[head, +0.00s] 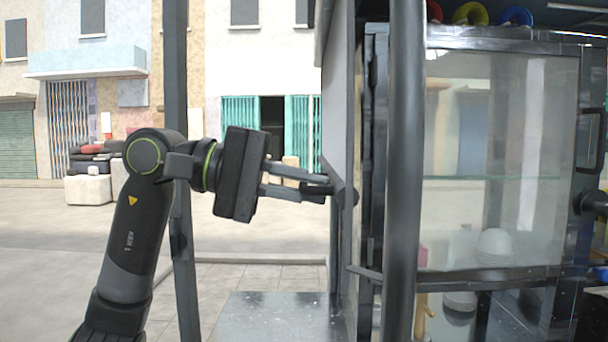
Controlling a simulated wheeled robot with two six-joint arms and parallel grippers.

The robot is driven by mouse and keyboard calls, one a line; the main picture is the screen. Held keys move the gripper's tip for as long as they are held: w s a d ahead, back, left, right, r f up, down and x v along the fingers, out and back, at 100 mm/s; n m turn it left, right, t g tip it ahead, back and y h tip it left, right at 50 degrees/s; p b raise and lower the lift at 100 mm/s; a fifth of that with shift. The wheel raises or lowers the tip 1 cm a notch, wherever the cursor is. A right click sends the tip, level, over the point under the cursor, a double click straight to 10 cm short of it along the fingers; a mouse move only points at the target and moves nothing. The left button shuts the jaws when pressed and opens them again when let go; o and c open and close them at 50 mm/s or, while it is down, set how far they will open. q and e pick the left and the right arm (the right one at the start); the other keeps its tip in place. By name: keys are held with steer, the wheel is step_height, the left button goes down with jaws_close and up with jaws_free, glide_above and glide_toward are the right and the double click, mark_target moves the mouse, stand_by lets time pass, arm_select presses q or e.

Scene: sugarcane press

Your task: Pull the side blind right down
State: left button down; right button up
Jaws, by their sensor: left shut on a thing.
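The side blind (338,95) is a pale grey sheet seen nearly edge-on, left of the thick dark post. It hangs from a dark roller at the top of the view to a dark bottom bar (346,193) at about mid-height. Below the bar the side is open. My left gripper (322,190) comes in level from the left and is shut at the blind's lower edge, on the bottom bar. Its fingertips partly hide the part they hold. My right gripper does not show.
A thick dark post (404,180) stands just right of the blind, and a thinner post (180,240) stands behind my left arm. A glass cabinet (500,160) fills the right. A metal counter (265,318) lies below my gripper, with clear room between.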

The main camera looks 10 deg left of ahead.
arm_select(q)
steer(key=shift+f+b, duration=1)
steer(key=shift+f, duration=0.9)
steer(key=c, duration=1.8)
jaws_free()
steer(key=shift+f, duration=0.1)
steer(key=shift+c, duration=0.2)
steer(key=shift+a, duration=0.15)
steer(key=b+v, duration=0.2)
steer(key=v, duration=1.5)
steer(key=shift+s+r+b, duration=0.15)
steer(key=shift+r+b, duration=0.1)
steer(key=shift+b, duration=0.05)
